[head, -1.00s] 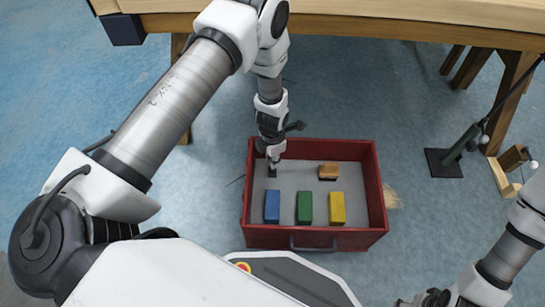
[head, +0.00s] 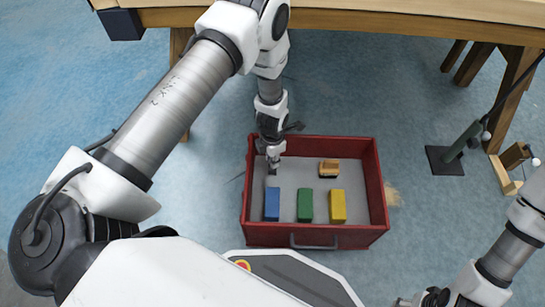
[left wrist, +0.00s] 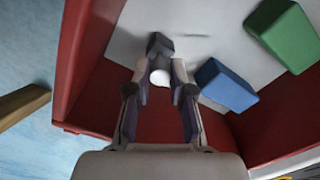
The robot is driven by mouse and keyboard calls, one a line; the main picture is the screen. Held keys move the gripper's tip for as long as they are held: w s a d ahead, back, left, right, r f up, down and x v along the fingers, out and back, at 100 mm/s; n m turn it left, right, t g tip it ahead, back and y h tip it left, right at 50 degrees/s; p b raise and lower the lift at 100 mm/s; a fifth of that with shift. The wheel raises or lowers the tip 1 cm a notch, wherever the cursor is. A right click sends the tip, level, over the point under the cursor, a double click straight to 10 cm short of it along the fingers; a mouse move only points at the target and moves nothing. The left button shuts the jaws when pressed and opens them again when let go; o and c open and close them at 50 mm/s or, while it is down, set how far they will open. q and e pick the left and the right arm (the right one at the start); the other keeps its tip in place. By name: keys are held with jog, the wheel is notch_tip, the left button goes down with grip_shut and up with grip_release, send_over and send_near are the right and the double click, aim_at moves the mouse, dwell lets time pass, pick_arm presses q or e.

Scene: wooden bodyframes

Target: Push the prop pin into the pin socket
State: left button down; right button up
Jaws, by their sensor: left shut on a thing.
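My left gripper (head: 273,165) reaches down into the left part of a red box. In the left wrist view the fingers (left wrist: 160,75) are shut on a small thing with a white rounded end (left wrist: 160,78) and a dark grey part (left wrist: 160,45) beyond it. I cannot tell for sure whether this is the prop pin. I cannot make out the pin socket. My right gripper (head: 432,299) shows only in part at the bottom right edge, and its fingers are not clear.
The red box (head: 315,239) holds blue (head: 272,205), green (head: 305,206) and yellow (head: 338,207) blocks and an orange-brown piece (head: 329,168). A wooden bench (head: 400,22) runs along the top. A green post on a dark base (head: 444,161) stands at the right.

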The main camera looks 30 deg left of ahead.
pick_arm(q)
jog(key=shift+f+b, duration=0.6)
jog(key=shift+f, duration=0.5)
jog(key=c, duration=0.9)
grip_release()
jog(key=shift+c, duration=0.2)
jog(key=shift+r, duration=0.15)
notch_tip(320, 180, up, 12)
